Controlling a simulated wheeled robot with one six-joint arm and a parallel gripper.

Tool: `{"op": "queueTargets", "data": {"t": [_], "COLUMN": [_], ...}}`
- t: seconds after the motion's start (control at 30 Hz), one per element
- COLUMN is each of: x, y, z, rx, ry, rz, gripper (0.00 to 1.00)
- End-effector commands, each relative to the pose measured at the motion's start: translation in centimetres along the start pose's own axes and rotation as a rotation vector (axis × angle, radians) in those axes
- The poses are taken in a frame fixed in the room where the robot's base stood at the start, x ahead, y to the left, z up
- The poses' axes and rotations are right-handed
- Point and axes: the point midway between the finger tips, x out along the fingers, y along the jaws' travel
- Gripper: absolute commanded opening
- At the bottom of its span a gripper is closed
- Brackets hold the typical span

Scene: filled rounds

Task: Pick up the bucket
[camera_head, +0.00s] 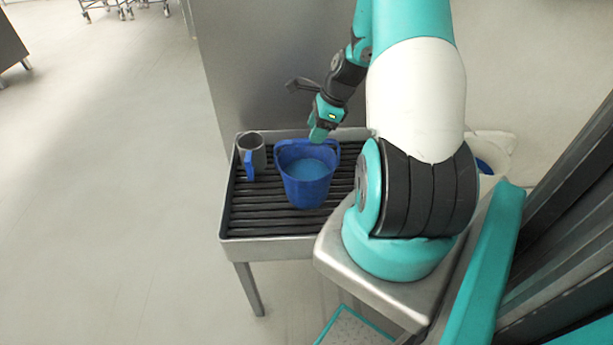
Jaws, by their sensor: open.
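A blue bucket (306,187) stands upright on the slatted top of a metal stand (275,248). Light blue contents show inside it. My gripper (318,134) hangs above the far right side of the bucket's rim, pointing down. In the picture its tip overlaps the far rim; I cannot tell whether it touches. It is open, with nothing visible held in it, though its fingers are small and seen partly from behind. My arm covers the stand's right side.
A grey mug (252,150) with a blue handle stands just left of the bucket. A grey panel (270,65) rises behind the stand. A white container (492,146) with something blue inside is partly hidden behind my arm. Open floor lies to the left.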

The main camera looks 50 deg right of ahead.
Motion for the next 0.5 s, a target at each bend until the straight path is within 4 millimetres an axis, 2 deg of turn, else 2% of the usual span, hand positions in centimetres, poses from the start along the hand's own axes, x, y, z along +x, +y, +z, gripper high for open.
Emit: {"op": "queueTargets", "data": {"t": [0.13, 0.33, 0.5], "x": [1.2, 4.3, 5.5], "y": [0.1, 0.1, 0.1], "z": [0.2, 0.7, 0.6], "rx": [-0.002, -0.005, -0.004], "ry": [0.000, 0.001, 0.001], "rz": [0.003, 0.004, 0.001], "gripper": [0.51, 0.51, 0.51]}}
